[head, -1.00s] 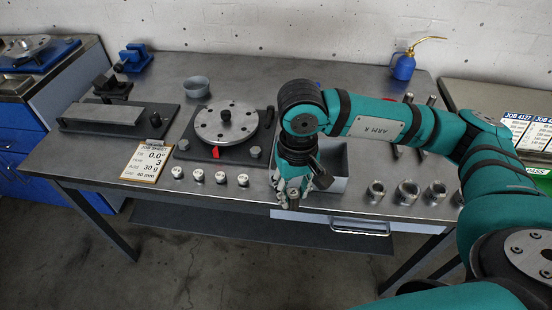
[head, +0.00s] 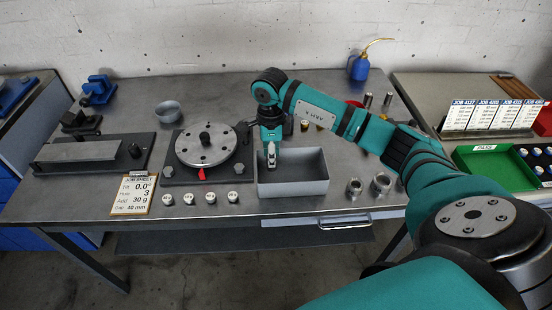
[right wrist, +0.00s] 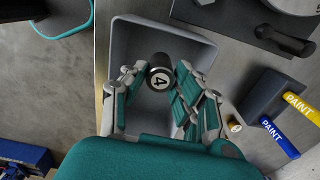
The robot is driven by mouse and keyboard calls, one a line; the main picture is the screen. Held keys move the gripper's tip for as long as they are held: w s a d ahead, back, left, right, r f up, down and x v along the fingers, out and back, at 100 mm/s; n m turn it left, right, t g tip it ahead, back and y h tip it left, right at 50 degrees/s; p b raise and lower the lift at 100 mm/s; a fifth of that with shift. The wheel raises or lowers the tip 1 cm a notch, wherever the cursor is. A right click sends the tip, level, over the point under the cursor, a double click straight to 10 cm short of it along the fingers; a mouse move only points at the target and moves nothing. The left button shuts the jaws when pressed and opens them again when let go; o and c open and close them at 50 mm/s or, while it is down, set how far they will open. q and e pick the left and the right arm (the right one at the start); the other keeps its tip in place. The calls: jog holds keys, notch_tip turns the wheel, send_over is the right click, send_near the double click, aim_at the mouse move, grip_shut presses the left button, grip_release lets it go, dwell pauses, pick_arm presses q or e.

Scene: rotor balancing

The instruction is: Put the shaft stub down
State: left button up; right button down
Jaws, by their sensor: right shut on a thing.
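My right gripper (head: 271,162) hangs pointing down over the grey open bin (head: 315,186), near its left end. In the right wrist view its fingers (right wrist: 162,92) are shut on a short dark cylinder with a white end marked 4, which I take to be the shaft stub (right wrist: 161,78). The bin (right wrist: 124,45) lies below the stub, with its bare floor around it. I cannot tell how far the stub is above the floor. My left gripper is not in view.
The rotor disc (head: 206,145) stands just left of the bin, with several small weights (head: 210,197) in front. Metal rings (head: 381,183) stand to the right. Paint markers (right wrist: 295,106) show beside the bin. A job sheet (head: 133,195) lies at the left.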

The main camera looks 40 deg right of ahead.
jog(key=shift+f, duration=0.75)
notch_tip(320, 180, down, 4)
jog(key=shift+r+p, duration=0.2)
jog(key=shift+p, duration=0.3)
jog(key=shift+f, duration=0.1)
jog(key=c, duration=1.5)
grip_release()
jog(key=shift+f, duration=0.1)
jog(key=o, duration=0.5)
jog(key=shift+r, duration=0.55)
notch_tip(320, 180, up, 11)
jog(key=b, duration=0.3)
jog(key=shift+r, duration=0.2)
